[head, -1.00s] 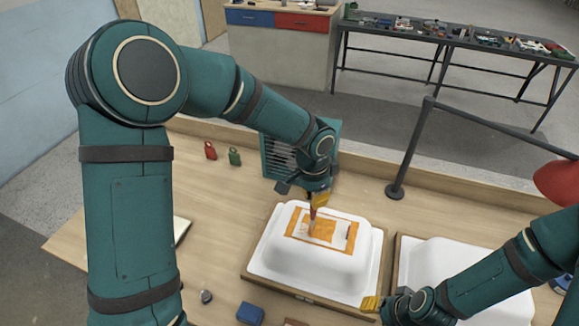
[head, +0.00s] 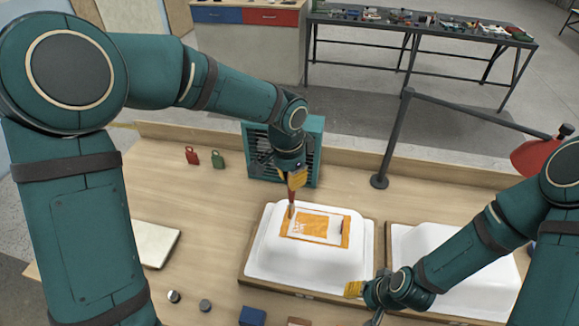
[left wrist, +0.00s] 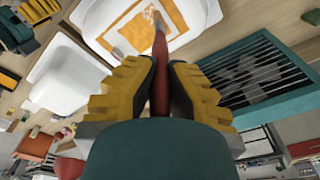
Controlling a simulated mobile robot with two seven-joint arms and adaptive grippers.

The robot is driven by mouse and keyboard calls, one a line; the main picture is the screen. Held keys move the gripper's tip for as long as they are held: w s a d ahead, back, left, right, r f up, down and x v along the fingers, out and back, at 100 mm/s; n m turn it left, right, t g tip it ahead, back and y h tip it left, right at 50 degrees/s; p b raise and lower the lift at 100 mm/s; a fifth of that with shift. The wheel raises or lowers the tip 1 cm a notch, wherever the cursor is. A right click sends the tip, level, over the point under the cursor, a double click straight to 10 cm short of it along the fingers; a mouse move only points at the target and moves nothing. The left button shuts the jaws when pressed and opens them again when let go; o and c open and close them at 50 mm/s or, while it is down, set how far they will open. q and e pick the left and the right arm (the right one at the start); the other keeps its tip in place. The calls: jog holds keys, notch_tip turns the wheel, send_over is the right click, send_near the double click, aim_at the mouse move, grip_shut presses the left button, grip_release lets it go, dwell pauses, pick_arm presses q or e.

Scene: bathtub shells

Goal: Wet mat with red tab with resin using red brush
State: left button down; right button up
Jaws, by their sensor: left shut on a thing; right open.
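My left gripper (head: 293,179) is shut on the red brush (head: 291,198). It holds the brush steeply, bristles down, at the left part of the mat (head: 322,225). Contact between bristles and mat is hard to tell. The mat lies on top of the left white tub shell (head: 265,262). It has an orange border and a large orange middle area with small white patches; a small dark tab shows at its right side. The left wrist view shows the brush handle (left wrist: 160,75) between the yellow fingers. My right gripper (head: 357,290) is open and empty, right of the shell's front corner.
A second white shell (head: 415,240) stands to the right, partly behind my right arm. A teal vented box (head: 313,150) stands behind the mat. A red lamp (head: 535,157) on a dark stand is at right.

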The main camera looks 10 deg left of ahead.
pick_arm(q)
jog(key=shift+r, duration=1.3)
jog(key=shift+d, duration=0.1)
